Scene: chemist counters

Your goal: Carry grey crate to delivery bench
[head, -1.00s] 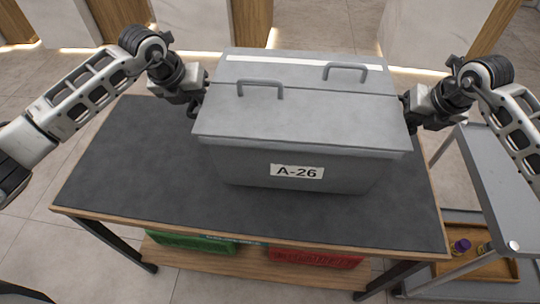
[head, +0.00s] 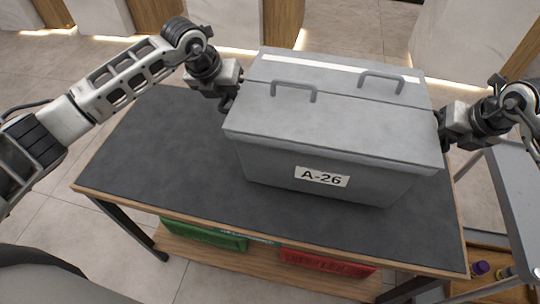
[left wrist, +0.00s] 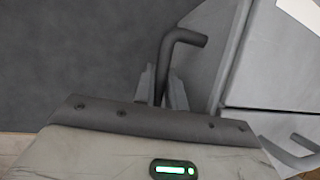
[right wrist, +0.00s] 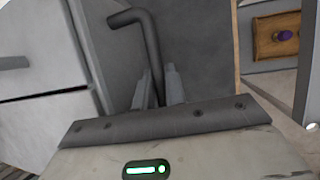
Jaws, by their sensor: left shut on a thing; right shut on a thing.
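The grey crate (head: 335,130) has a closed lid with two handles on top and an A-26 label on its front. It is upright over the dark-topped table (head: 160,145), towards its right part; I cannot tell whether its base touches the top. My left gripper (head: 231,101) is shut on the crate's left side handle, a dark bent bar (left wrist: 184,37). My right gripper (head: 441,127) is shut on the matching bar (right wrist: 131,17) on the right side. The crate hides the table beneath it. I cannot tell whether this table is the delivery bench.
A green crate (head: 205,234) and a red crate (head: 325,262) sit on the table's lower shelf. A grey cart (head: 510,190) stands close at the right, with a purple-capped item (head: 481,268) low down. Pale counters (head: 455,45) stand behind. The table's left part is clear.

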